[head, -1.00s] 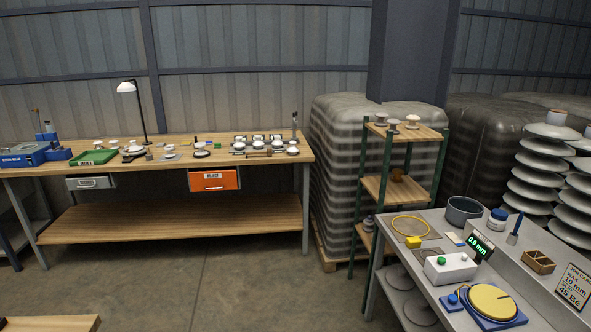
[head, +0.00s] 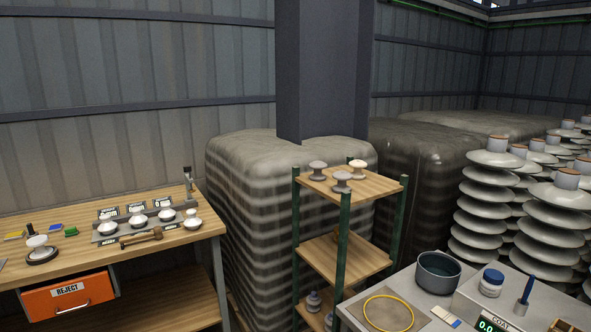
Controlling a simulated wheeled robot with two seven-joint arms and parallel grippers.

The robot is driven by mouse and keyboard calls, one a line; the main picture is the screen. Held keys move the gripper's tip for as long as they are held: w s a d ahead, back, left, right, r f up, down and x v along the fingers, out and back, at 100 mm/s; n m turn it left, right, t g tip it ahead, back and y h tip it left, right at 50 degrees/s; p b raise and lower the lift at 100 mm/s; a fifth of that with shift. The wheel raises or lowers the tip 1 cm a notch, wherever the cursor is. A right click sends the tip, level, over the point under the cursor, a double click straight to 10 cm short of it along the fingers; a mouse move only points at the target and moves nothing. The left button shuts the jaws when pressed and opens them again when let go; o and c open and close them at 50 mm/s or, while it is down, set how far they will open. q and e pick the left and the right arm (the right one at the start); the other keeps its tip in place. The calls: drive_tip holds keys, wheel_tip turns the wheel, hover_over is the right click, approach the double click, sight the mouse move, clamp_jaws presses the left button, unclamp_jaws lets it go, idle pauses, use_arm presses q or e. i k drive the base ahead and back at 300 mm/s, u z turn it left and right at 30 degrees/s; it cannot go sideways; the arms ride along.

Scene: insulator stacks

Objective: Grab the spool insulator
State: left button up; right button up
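Several small spool-shaped insulators stand on the wooden shelf rack with green posts. On its top shelf are a grey one (head: 318,170) at the back left, a second grey one (head: 342,182) nearer the front and a cream one (head: 357,169) at the back right. More grey ones (head: 314,301) sit low in the rack, partly cut off by the frame. I cannot tell which one the task means. Neither of my grippers is in the head view.
A wooden workbench (head: 60,225) with white insulators and an orange reject drawer (head: 68,298) is at left. A grey table (head: 415,300) with a pot (head: 438,271) is at front right. Tall insulator stacks (head: 492,195) stand at right. Wrapped pallets (head: 250,200) stand behind the rack.

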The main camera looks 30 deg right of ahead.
sight(318, 166)
drive_tip(key=z, duration=0.6)
drive_tip(key=i, duration=1.65)
drive_tip(key=z, duration=0.65)
